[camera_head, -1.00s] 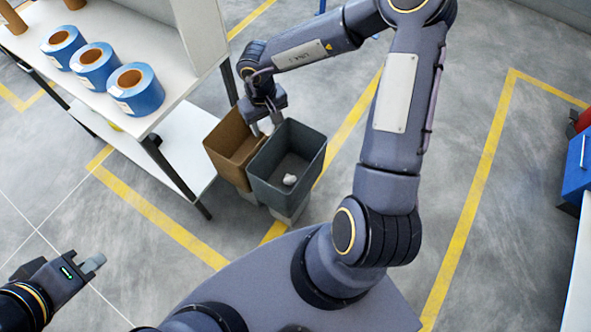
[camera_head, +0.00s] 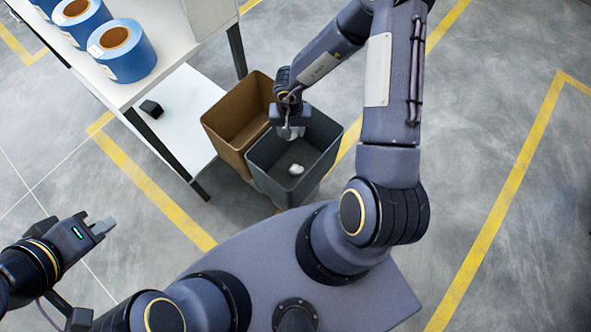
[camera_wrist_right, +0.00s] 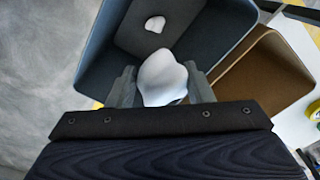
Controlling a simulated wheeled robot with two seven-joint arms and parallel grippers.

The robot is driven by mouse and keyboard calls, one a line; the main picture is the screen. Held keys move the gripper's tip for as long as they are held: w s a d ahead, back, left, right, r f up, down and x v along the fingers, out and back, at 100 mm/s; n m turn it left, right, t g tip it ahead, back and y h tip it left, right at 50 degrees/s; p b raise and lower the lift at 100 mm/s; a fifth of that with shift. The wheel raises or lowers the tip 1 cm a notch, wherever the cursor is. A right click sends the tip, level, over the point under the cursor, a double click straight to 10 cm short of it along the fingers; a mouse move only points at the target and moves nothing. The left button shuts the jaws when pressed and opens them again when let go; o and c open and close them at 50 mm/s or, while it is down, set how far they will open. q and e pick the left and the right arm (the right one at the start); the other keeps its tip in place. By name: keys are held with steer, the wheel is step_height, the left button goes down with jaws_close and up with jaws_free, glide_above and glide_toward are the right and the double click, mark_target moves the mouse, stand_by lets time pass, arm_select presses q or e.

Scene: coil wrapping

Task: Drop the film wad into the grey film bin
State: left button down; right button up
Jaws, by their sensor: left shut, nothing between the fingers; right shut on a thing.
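The grey film bin (camera_head: 262,181) stands on the floor in the middle of the head view. A small white wad (camera_head: 296,169) lies on its bottom; it also shows in the right wrist view (camera_wrist_right: 155,24). My right gripper (camera_head: 290,134) is over the bin's far part, near the brown bin. In the right wrist view (camera_wrist_right: 163,92) it is shut on a white film wad (camera_wrist_right: 162,76), with the grey bin's opening beyond it. My left gripper (camera_head: 108,226) is shut and empty at the lower left, far from the bins.
A brown bin (camera_head: 222,137) stands against the grey bin's left side. A white shelf table (camera_head: 160,35) with several blue rolls (camera_head: 122,50) stands at the left, a small black object (camera_head: 151,108) on its lower shelf. Floor at the right is clear.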

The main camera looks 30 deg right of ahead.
mark_target(298, 131)
steer(key=f+m, duration=0.1)
steer(key=d+m, duration=0.1)
steer(key=m, duration=0.1)
steer(key=s+d+f+m, duration=0.1)
steer(key=shift+f+m, duration=0.3)
steer(key=shift+m, duration=0.1)
steer(key=f+m+b, duration=0.1)
steer(key=f+b, duration=0.1)
steer(key=f+m+b, duration=0.1)
steer(key=f+b, duration=0.1)
steer(key=f+m+b, duration=0.1)
steer(key=b, duration=0.2)
steer(key=shift+d+f, duration=0.4)
steer(key=o, duration=1)
steer(key=shift+r+p, duration=1.4)
steer(key=shift+r, duration=2.55)
